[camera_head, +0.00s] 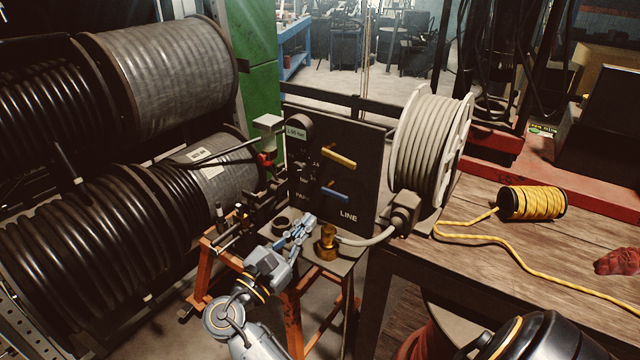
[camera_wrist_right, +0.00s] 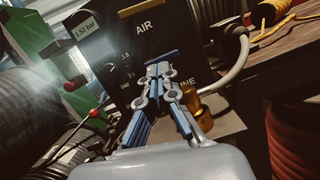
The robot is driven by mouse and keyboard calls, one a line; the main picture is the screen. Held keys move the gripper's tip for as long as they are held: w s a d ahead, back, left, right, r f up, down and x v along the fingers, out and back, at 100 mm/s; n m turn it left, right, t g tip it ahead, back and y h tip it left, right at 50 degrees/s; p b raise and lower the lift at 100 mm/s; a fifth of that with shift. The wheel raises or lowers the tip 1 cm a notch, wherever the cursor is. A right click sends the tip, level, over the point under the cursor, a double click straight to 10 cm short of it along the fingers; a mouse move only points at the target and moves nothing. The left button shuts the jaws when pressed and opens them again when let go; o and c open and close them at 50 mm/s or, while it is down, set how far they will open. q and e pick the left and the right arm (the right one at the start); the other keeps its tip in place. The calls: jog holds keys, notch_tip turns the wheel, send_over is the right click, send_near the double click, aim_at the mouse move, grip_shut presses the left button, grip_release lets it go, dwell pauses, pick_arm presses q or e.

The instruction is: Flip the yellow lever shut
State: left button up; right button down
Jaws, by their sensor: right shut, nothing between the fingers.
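The yellow lever (camera_head: 339,160) sticks out from the upper part of a dark panel (camera_head: 362,180), lying nearly level and sloping slightly down to the right. In the right wrist view the yellow lever (camera_wrist_right: 138,9) is at the top edge, beside the word AIR. A blue lever (camera_head: 335,194) sits below it, above the word LINE. My right gripper (camera_head: 306,220) is shut and empty, low in front of the panel, below both levers. In the right wrist view its fingertips (camera_wrist_right: 158,69) overlap the area just under the blue lever (camera_wrist_right: 162,57); contact cannot be told. My left gripper is not in view.
A brass fitting (camera_head: 327,243) stands right of my right gripper, with a grey hose beside it. A white hose reel (camera_head: 432,145) is right of the panel. Large hose spools (camera_head: 160,75) fill the left. A wooden bench (camera_head: 490,255) holds a yellow rope spool (camera_head: 532,202).

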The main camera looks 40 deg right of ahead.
jog(key=p+x, duration=0.1)
jog(key=x, duration=0.4)
jog(key=p+x, duration=0.2)
jog(key=x, duration=0.3)
jog(key=shift+s+d+r, duration=0.1)
jog(key=shift+d+r, duration=0.1)
jog(key=shift+r, duration=0.1)
jog(key=r+p, duration=0.1)
jog(key=r, duration=0.2)
jog(key=shift+s+a+r+p, duration=0.15)
jog(key=shift+s+r+p, duration=0.1)
jog(key=shift+s+p, duration=0.1)
